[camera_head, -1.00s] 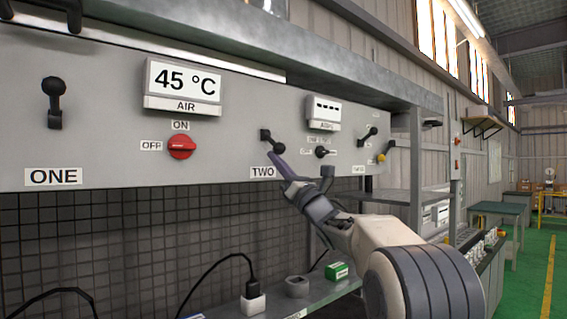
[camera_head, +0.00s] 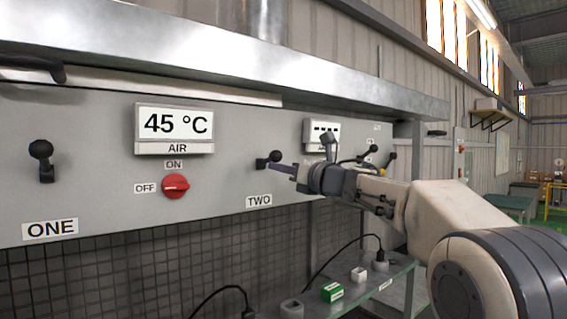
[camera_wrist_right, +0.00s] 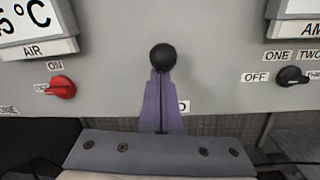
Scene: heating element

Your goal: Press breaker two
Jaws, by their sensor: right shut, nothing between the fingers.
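Breaker two is a black lever with a ball knob (camera_head: 275,156) on the grey panel, above the TWO label (camera_head: 259,201) in the head view. Its knob sticks out from the panel, a little higher than its base. My right gripper (camera_head: 276,168) is shut and empty. Its purple fingertips are just below the knob, at or very near contact. In the right wrist view the black knob (camera_wrist_right: 163,57) stands at the tips of the closed purple fingers (camera_wrist_right: 160,95), which hide the lever's base. My left gripper is not in view.
Breaker one (camera_head: 41,158) points up at the left. A red switch (camera_head: 175,186) sits under the 45 °C display (camera_head: 175,124). A shelf (camera_head: 395,277) below holds a green box (camera_head: 332,291). A metal hood (camera_head: 200,55) overhangs the panel.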

